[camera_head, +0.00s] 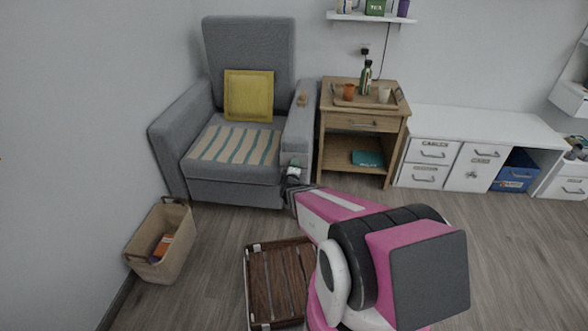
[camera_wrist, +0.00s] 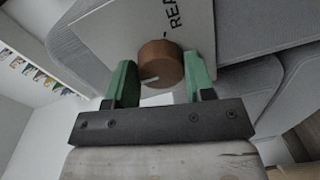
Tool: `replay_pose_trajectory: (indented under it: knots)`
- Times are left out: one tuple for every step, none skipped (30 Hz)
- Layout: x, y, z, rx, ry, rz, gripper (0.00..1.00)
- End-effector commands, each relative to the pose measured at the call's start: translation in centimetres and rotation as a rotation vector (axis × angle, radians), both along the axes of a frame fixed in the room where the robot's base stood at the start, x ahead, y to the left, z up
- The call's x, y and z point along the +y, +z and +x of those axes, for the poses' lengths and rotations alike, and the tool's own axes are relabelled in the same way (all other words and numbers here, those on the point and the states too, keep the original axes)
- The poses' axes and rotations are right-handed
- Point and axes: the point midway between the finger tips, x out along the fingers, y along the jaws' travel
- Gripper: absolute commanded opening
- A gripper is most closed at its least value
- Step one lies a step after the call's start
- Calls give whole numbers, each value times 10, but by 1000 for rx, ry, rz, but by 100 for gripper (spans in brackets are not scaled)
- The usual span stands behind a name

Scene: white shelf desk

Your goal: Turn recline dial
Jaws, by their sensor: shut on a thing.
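The recline dial is a round brown wooden knob (camera_wrist: 161,63) with a pale mark on its face, in the wrist view. It sits on a grey-white plate (camera_wrist: 200,22) with partly cut-off lettering, on the side of the grey armchair (camera_head: 248,55). My gripper (camera_wrist: 161,82) has its green fingers on either side of the knob and is shut on it. In the head view my gripper (camera_head: 291,182) is at the front of the chair's right armrest, and the dial is hidden there.
A wooden side table (camera_head: 367,115) stands close right of the chair. A slatted wooden crate (camera_head: 248,290) lies on the floor below my arm. A beige basket (camera_head: 150,269) is at left. A white cabinet (camera_head: 470,125) lines the wall. Floor at right is clear.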

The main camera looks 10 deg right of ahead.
Motion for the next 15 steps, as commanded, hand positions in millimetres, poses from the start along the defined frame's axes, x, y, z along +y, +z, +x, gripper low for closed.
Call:
replay_pose_trajectory:
  knots:
    - [0,-2,0,6,2,0,25]
    - [0,-2,0,5,2,0,25]
    - [0,-2,0,5,2,0,25]
    - [0,-2,0,5,2,0,25]
    - [0,-2,0,5,2,0,55]
    - [0,-2,0,5,2,0,68]
    - [0,-1,0,4,2,0,74]
    - [0,-1,0,4,2,0,74]
    - [0,-1,0,3,2,0,74]
    - [0,-1,0,3,2,0,74]
    - [0,-1,0,3,2,0,74]
    - [0,-1,0,2,1,1,74]
    - [0,-1,0,2,1,1,74]
    - [0,-1,0,2,1,1,74]
    - [0,0,-1,2,1,1,74]
